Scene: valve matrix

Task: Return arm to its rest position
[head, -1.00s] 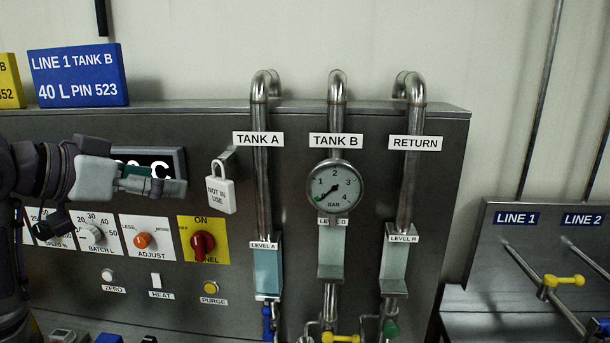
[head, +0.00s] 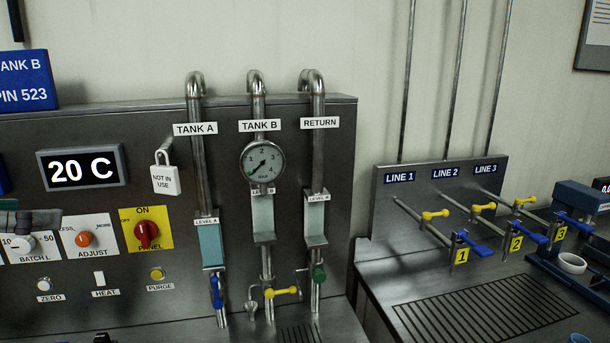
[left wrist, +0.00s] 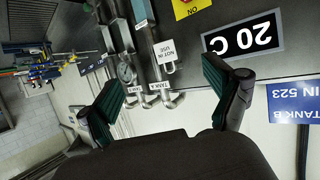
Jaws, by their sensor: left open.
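My left gripper (head: 38,219) shows only in part at the left edge of the head view, in front of the control panel's BATCH L knob (head: 20,243). In the left wrist view the left gripper (left wrist: 165,95) has its two dark green pads wide apart with nothing between them. That view is upside down and shows the panel and pipes beyond the fingers. My right gripper is in neither view.
The steel panel (head: 95,215) carries a 20 C display (head: 82,167), a padlock (head: 165,175), a red switch (head: 146,234) and a gauge (head: 262,162). At right, a bench holds yellow-handled valves (head: 435,214) and a drain grate (head: 480,305).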

